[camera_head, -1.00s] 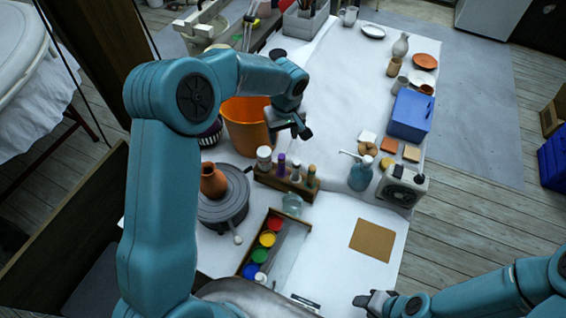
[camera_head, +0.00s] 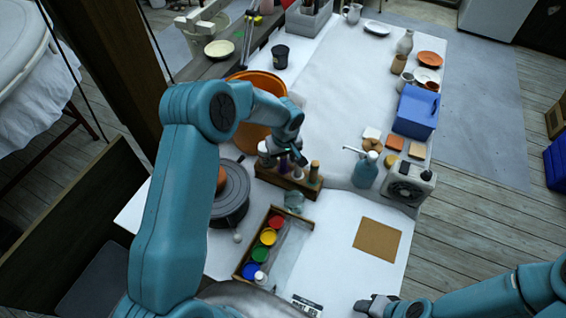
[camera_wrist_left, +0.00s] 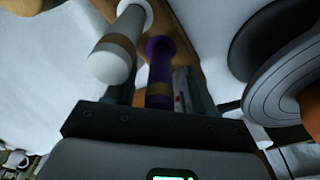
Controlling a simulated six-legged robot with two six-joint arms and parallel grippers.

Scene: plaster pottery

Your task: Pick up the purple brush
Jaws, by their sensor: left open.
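The purple brush (camera_wrist_left: 159,72) stands in a wooden rack (camera_head: 300,187) on the white table, among other handles. In the left wrist view its purple handle lies between the fingers of my left gripper (camera_wrist_left: 158,90). In the head view my left gripper (camera_head: 290,160) is at the top of the rack and partly hides the brush. The jaws are open, and I see no grip on the handle. My right gripper (camera_head: 368,303) is low at the table's front edge, away from the rack; its jaws are too small to judge.
A white-topped handle (camera_wrist_left: 114,55) is close beside my left gripper. An orange bucket (camera_head: 262,85) stands behind the rack, a dark turntable (camera_head: 232,196) to its left. A paint tray (camera_head: 246,270) is in front, a blue bottle (camera_head: 365,172) to the right.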

